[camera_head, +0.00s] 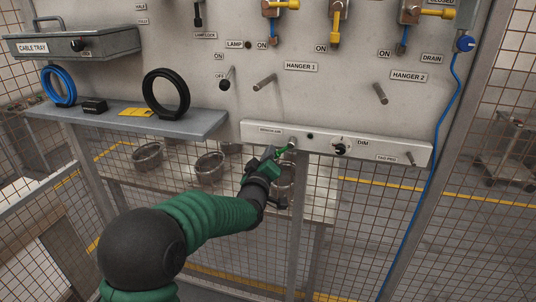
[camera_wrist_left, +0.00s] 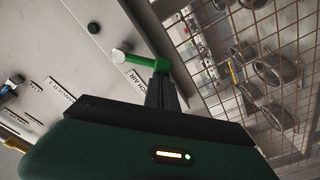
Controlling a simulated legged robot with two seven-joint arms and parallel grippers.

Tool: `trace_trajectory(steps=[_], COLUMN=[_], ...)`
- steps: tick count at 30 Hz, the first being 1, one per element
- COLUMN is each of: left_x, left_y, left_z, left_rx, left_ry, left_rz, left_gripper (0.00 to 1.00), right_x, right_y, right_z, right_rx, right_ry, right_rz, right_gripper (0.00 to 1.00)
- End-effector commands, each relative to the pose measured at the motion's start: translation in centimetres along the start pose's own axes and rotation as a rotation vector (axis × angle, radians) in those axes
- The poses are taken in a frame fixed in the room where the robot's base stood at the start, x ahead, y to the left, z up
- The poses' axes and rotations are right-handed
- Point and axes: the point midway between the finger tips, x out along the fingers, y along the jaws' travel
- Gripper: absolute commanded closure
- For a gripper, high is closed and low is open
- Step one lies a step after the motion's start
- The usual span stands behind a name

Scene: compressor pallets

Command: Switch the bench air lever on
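The bench air lever is a short green bar on a silver pivot, on the white strip under the panel, beside the "BENCH AIR" label. In the head view the lever (camera_head: 283,150) points down and left from its pivot. In the left wrist view the lever (camera_wrist_left: 140,60) runs from the round silver pivot to my fingertips. My left gripper (camera_head: 272,154) is at the lever's free end; its dark fingers (camera_wrist_left: 161,80) are close together and appear shut on that end. The fingers hide part of it. My right gripper is not in view.
A dim knob (camera_head: 340,149) and a tag peg (camera_head: 409,157) are on the same strip to the right. A grey shelf (camera_head: 205,122) with black and blue rings is at left. Metal buckets (camera_head: 209,167) stand behind the wire mesh. A blue hose (camera_head: 441,130) hangs at right.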

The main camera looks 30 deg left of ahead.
Motion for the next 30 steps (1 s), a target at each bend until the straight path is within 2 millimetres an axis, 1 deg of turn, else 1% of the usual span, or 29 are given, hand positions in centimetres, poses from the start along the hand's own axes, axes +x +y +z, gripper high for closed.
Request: trace_trajectory(steps=[1,15,24,30], left_x=[-0.1,-0.3,-0.4,-0.4], left_y=[-0.5,-0.8,-0.5,-0.2], left_z=[0.8,3.3,4.3,4.5], left_rx=[-0.041,-0.483,-0.704,-0.794], left_ry=[0.001,-0.001,-0.002,-0.001], left_rz=[0.000,-0.031,-0.049,-0.054], left_gripper=[1.00,1.00,1.00,1.00], right_x=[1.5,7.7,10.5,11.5], right_y=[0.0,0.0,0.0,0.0], right_z=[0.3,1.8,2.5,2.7], right_rx=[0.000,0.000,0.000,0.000], right_ry=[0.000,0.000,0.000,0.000], right_rz=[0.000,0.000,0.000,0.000], right_gripper=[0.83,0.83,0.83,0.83])
